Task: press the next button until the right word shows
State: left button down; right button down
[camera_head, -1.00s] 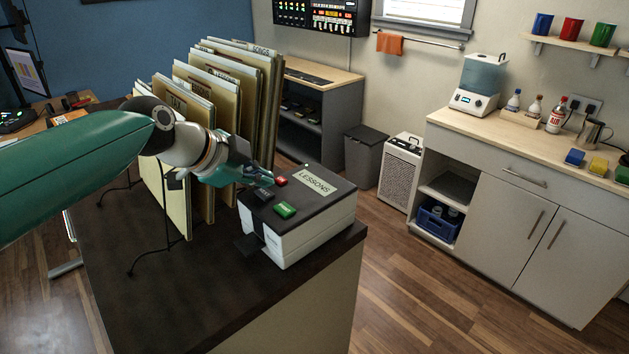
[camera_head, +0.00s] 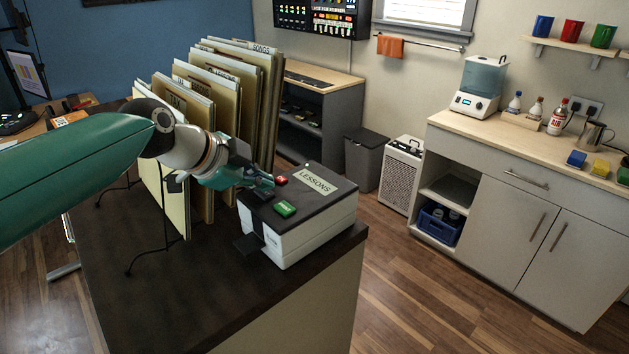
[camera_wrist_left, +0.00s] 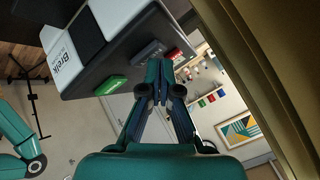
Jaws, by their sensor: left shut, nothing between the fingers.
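A white box with a black top (camera_head: 325,205) stands on the dark counter and bears a label reading "LESSONS". On its top are a green button (camera_head: 285,209), a dark grey button (camera_head: 261,195) and a red button (camera_head: 281,180). My left gripper (camera_head: 270,183) is shut and empty, its tips just above the dark grey button and close to the red one. I cannot tell whether they touch. In the left wrist view the fingertips (camera_wrist_left: 160,68) show beside the dark grey button (camera_wrist_left: 148,52), with the green button (camera_wrist_left: 112,85) and red button (camera_wrist_left: 175,53) either side. My right gripper is not in view.
Upright labelled folders (camera_head: 207,95) stand close behind my left gripper on the dark counter (camera_head: 200,300). A thin black stand (camera_head: 166,215) is in front of them. The counter's front part is clear. A kitchen cabinet (camera_head: 510,200) is off to the right.

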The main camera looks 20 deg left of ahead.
aim_at(262, 193)
pick_arm(q)
jog(key=shift+f, duration=0.15)
jog(key=shift+r, duration=0.65)
jog(key=shift+r+p, duration=2.35)
jog(key=shift+r, duration=0.7)
jog(key=shift+f, duration=0.1)
